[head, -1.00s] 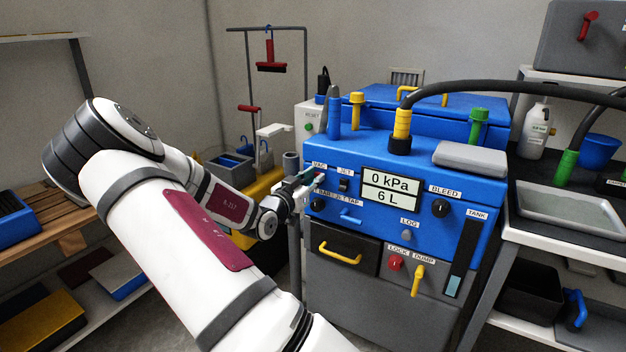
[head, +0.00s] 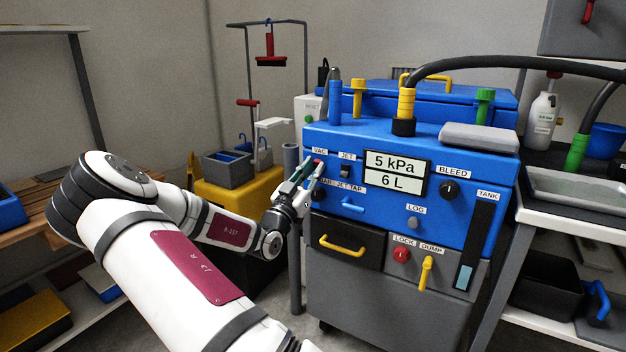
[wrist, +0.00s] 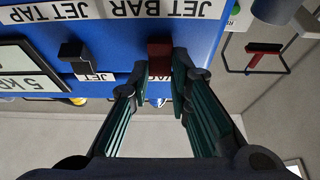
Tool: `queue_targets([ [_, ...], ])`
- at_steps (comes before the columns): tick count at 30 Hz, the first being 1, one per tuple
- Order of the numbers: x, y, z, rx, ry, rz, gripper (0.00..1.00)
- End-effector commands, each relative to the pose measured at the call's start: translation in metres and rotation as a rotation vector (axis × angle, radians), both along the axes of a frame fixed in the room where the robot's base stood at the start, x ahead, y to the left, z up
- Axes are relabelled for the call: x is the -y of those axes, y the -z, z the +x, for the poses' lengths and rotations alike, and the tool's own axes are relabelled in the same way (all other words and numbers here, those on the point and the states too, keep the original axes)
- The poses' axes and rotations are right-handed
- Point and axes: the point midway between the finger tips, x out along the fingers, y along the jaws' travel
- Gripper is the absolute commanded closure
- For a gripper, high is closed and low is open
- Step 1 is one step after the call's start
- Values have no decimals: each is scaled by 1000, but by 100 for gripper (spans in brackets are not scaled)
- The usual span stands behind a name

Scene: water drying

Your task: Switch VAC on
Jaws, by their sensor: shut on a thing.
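The blue machine (head: 365,207) stands in the middle of the head view, with the VAC label (head: 320,152) at the upper left of its panel. My gripper (head: 312,170) is at the panel just below that label. In the wrist view, which shows the panel upside down, my gripper (wrist: 164,85) is shut on the dark red VAC switch (wrist: 159,56), with a fingertip on either side. The display (head: 394,174) reads 5 kPa and 6 L. The fingers hide most of the switch in the head view.
The black JET switch (wrist: 74,52) is close beside the VAC switch. The BLEED knob (head: 449,188), LOCK button (head: 402,254) and yellow DUMP handle (head: 426,272) are further right and lower. A grey post (head: 294,240) stands close left of the machine.

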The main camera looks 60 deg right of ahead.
Motion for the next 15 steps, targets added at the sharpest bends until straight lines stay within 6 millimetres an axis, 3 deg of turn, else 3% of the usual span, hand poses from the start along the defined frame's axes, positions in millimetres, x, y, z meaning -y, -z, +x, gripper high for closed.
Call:
queue_targets([
  [13,0,1,0,1,0,-22,100],
  [14,0,1,0,1,0,-22,75],
  [15,0,1,0,1,0,-21,66],
])
